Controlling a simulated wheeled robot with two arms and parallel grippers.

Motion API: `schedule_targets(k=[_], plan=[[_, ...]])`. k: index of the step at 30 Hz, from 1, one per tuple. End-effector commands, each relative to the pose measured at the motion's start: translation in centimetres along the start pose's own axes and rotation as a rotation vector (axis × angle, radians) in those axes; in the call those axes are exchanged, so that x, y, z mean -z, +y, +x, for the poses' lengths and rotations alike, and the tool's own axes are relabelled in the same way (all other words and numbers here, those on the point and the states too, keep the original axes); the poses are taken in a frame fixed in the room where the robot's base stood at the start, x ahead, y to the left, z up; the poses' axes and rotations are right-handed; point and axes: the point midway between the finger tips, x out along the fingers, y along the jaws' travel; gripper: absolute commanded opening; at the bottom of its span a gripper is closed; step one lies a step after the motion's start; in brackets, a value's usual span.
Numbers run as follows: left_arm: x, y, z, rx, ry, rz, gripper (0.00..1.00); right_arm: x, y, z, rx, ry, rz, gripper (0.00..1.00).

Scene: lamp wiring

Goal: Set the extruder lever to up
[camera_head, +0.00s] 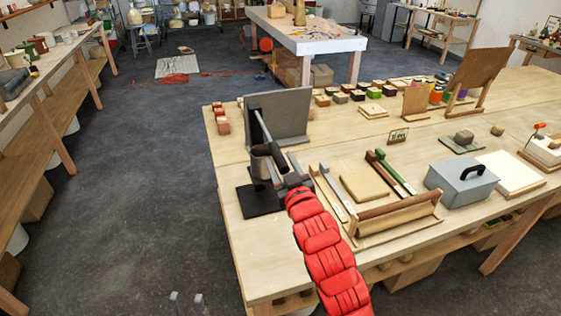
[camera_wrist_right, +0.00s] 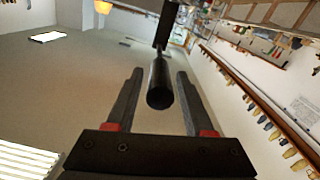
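The extruder (camera_head: 262,201) stands at the table's left end, with a black base, a grey cup-like barrel (camera_head: 261,163) and a dark post. Its dark lever (camera_head: 265,128) slopes down from the post top towards my right gripper (camera_head: 279,165). In the right wrist view the lever's round handle (camera_wrist_right: 160,86) lies between the two fingers of my right gripper (camera_wrist_right: 157,95). There is a gap on both sides, so the gripper is open around it. My left gripper (camera_head: 187,298) shows only its two separated fingertips at the bottom edge, open and empty over the floor.
A grey upright panel (camera_head: 286,115) stands just behind the extruder. A wooden rack with a roller (camera_head: 398,213), a grey box with a black handle (camera_head: 461,184) and wooden strips lie to the right. Open floor is left of the table.

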Motion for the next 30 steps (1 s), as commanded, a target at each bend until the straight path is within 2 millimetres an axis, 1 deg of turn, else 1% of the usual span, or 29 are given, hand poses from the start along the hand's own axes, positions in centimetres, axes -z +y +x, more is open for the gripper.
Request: schedule_targets(k=[1, 5, 6, 8, 30], plan=[[0.0, 0.0, 0.0, 0.0, 0.0, 0.0, 0.37, 0.0, 0.0, 0.0, 0.0, 0.0, 0.0, 0.41], [-0.01, 0.0, 0.01, 0.0, 0.0, 0.0, 0.37, 0.0, 0.01, 0.0, 0.0, 0.0, 0.0, 0.18], [-0.01, 0.0, 0.0, 0.0, 0.0, 0.0, 0.37, 0.0, 0.01, 0.0, 0.0, 0.0, 0.0, 0.11], [0.0, 0.0, 0.01, 0.0, 0.0, 0.0, 0.37, -0.01, 0.0, 0.0, 0.0, 0.0, 0.0, 0.0], [0.0, 0.0, 0.01, 0.0, 0.0, 0.0, 0.37, 0.01, 0.0, 0.0, 0.0, 0.0, 0.0, 0.0]])
